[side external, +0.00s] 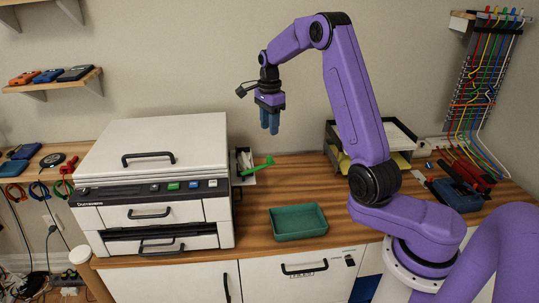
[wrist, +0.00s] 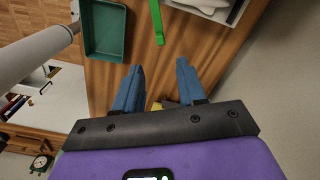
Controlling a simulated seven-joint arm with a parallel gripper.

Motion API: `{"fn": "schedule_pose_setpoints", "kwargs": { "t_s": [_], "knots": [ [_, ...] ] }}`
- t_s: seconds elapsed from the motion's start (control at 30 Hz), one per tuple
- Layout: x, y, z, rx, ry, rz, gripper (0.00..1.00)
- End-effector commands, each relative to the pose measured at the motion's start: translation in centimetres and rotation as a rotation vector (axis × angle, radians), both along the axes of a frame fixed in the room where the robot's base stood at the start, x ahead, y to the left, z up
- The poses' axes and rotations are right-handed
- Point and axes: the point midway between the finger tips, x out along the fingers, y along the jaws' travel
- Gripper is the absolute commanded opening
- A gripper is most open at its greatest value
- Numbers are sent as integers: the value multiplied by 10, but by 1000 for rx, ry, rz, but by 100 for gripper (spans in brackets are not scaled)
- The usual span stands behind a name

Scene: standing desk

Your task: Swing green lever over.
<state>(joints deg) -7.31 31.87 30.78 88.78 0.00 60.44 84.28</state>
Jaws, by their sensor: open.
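The green lever (side external: 257,166) sticks out from the right side of the white printer-like machine (side external: 160,160), just above the wooden desk. Its free end points right and slightly up in the side view. The lever (wrist: 157,22) also shows in the wrist view at the top middle, ahead of my fingers. My gripper (side external: 270,125) hangs above the lever with its blue fingers pointing down, apart from it. In the wrist view my gripper (wrist: 158,82) is open, with nothing between the fingers. The lever's mount is partly hidden at the machine's side.
A green tray (side external: 299,222) sits on the desk (side external: 250,205) in front of the lever and also shows in the wrist view (wrist: 106,30). A paper tray stack (side external: 400,140) stands at the back right. Tools (side external: 462,190) lie at the far right. Bare desk lies around the tray.

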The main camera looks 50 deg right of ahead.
Motion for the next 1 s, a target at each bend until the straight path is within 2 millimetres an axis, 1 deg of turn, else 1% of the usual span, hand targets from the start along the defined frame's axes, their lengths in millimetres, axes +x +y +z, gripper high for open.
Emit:
{"fn": "schedule_pose_setpoints", "kwargs": {
  "t_s": [0.03, 0.2, 0.4, 0.5, 0.7, 1.0],
  "knots": [
    [-1, 0, -11, 3, 4, 0, 40],
    [-1, 1, -43, 3, 4, 0, 40],
    [-1, 1, -79, 1, 4, -1, 40],
    [0, 1, -93, 1, 3, -1, 40],
    [0, 0, -110, 1, 2, -1, 40],
    [0, 0, -114, 0, -1, -2, 40]
  ]
}}
